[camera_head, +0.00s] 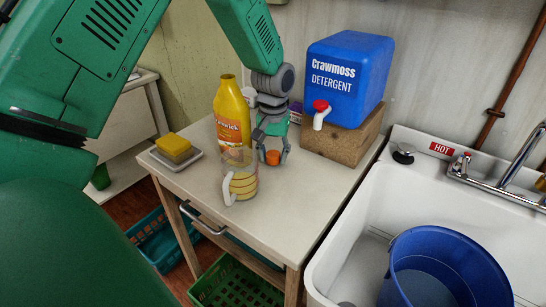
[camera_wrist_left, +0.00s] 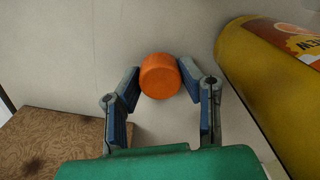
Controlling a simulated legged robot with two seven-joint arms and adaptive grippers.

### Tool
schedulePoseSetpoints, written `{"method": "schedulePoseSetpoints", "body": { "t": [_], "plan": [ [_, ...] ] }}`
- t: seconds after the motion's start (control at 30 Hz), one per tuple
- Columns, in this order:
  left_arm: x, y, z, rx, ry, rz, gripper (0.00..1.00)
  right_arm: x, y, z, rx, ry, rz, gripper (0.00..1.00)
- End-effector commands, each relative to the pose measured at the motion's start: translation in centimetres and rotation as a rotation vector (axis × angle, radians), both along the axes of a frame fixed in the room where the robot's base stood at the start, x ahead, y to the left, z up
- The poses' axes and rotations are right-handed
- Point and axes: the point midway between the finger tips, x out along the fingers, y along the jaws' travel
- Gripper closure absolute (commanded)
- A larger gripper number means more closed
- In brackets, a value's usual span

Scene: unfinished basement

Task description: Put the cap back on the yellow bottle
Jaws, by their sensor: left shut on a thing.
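The yellow bottle (camera_head: 232,112) stands upright on the small table, its neck open with no cap on it. It also shows at the right of the left wrist view (camera_wrist_left: 262,85). My left gripper (camera_head: 272,153) points down just right of the bottle. It is shut on the orange cap (camera_wrist_left: 160,76), which sits between its two fingertips. In the head view the cap (camera_head: 272,158) is low, near the tabletop; whether it touches the table is unclear. My right gripper is not in view.
A clear mug (camera_head: 240,186) stands in front of the bottle. A yellow sponge (camera_head: 174,146) lies on a dish at left. A blue detergent container (camera_head: 346,75) sits on a wooden block (camera_head: 345,142) at right. The sink (camera_head: 350,232) holds a blue bucket (camera_head: 440,262).

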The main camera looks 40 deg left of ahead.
Motion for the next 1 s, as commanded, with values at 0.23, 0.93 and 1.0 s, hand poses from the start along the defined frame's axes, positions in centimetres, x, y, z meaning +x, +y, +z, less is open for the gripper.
{"method": "schedulePoseSetpoints", "body": {
  "t": [0.23,0.93,1.0],
  "plan": [
    [0.1,0.1,4.0,0.000,-0.005,0.002,0.78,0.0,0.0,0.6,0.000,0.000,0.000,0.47],
    [0.1,0.1,16.6,-0.002,-0.001,0.001,0.78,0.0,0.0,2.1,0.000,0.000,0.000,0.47],
    [0.1,0.1,17.0,-0.002,0.000,0.001,0.78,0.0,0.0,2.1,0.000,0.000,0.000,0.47]
  ]
}}
